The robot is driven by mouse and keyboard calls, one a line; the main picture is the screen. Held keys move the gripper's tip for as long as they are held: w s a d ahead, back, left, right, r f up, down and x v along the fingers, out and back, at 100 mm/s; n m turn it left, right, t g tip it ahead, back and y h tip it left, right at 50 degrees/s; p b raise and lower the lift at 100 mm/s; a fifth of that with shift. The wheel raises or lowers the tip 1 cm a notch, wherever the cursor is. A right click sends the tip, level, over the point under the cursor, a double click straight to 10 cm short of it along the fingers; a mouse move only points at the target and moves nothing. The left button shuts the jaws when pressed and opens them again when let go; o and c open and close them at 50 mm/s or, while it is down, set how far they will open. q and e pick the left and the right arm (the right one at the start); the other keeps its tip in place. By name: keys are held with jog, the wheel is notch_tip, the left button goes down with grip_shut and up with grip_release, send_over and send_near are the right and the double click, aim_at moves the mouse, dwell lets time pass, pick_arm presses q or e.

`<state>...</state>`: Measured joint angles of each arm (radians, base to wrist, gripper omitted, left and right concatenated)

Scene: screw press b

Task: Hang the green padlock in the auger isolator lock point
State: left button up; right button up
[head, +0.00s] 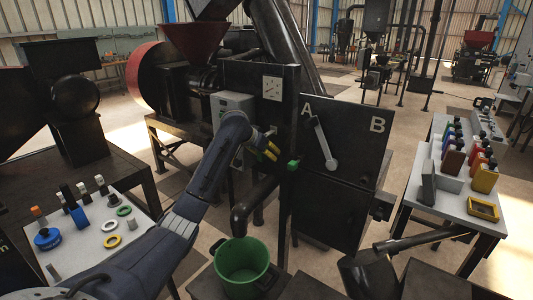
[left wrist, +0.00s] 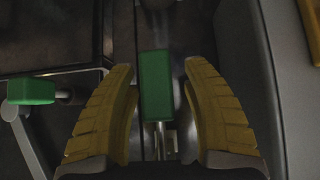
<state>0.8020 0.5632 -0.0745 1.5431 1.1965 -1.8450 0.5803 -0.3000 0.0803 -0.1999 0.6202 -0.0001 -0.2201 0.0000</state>
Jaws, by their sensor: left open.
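A green block, which looks like the green padlock (left wrist: 155,85), is between the yellow fingers of my left gripper (left wrist: 163,110) in the left wrist view. Bare metal like a shackle shows at its lower end; I cannot tell whether it passes through the auger isolator lock point. The fingers are open, with a gap on each side of the block. In the head view my left gripper (head: 268,148) is beside the grey box (head: 232,108) on the machine, and its fingers hide the padlock. My right gripper is not in view.
A green-ended handle (head: 293,165) sticks out just right of the gripper; it also shows in the left wrist view (left wrist: 30,90). A panel marked A and B (head: 350,140) stands to the right. A green bucket (head: 242,265) is below. Tables with small items flank both sides.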

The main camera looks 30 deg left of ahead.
pick_arm(q)
grip_shut()
dwell(0.3)
dwell(0.5)
